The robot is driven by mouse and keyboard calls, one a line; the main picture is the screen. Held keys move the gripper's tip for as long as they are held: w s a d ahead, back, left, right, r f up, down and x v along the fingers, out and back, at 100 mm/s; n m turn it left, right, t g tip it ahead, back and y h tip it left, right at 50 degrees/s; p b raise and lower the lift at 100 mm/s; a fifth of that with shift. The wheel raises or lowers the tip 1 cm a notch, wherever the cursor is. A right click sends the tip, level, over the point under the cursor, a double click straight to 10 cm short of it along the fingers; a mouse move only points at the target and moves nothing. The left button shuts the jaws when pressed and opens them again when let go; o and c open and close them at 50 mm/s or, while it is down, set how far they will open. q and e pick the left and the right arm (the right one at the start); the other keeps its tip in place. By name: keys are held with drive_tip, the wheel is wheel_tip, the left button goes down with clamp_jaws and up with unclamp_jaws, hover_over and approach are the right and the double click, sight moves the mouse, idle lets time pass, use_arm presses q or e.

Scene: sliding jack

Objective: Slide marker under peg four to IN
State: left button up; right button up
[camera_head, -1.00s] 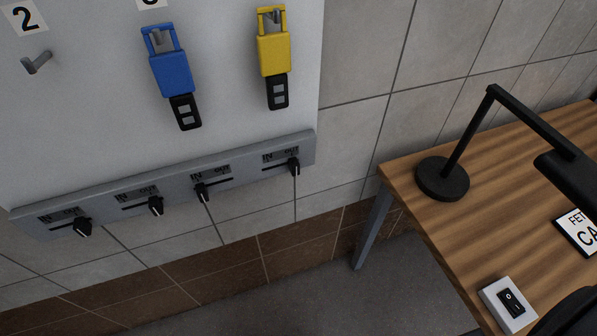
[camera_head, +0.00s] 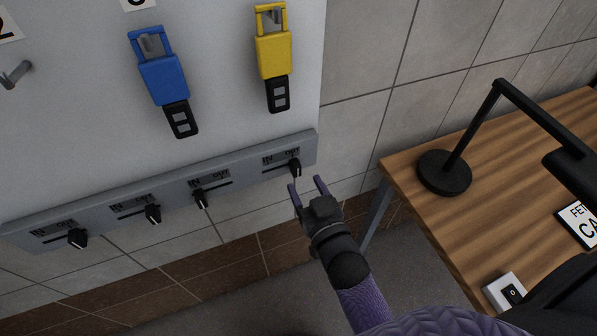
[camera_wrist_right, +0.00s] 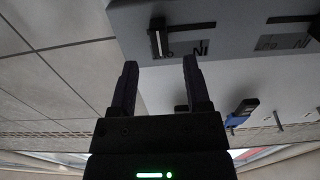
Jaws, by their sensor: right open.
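The rightmost marker (camera_head: 295,168) is a black knob at the OUT end of its slot on the grey rail (camera_head: 225,190), below the yellow tag (camera_head: 273,55). In the right wrist view this marker (camera_wrist_right: 156,42) shows upside down, ahead of the fingers, with its slot running right toward the IN label. My right gripper (camera_head: 307,188) is open and empty, just below the marker and apart from it as far as I can tell. The fingers also show in the wrist view (camera_wrist_right: 160,75). My left gripper is not in view.
Several other markers sit along the rail, including one (camera_head: 201,198) under the blue tag (camera_head: 163,80). A wooden desk (camera_head: 400,160) with a black lamp (camera_head: 445,172) and a switch box (camera_head: 505,290) stands to the right. A bare peg (camera_head: 15,75) is at far left.

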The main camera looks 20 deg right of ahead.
sight(298, 172)
drive_tip(key=shift+w, duration=2)
clamp_jaws()
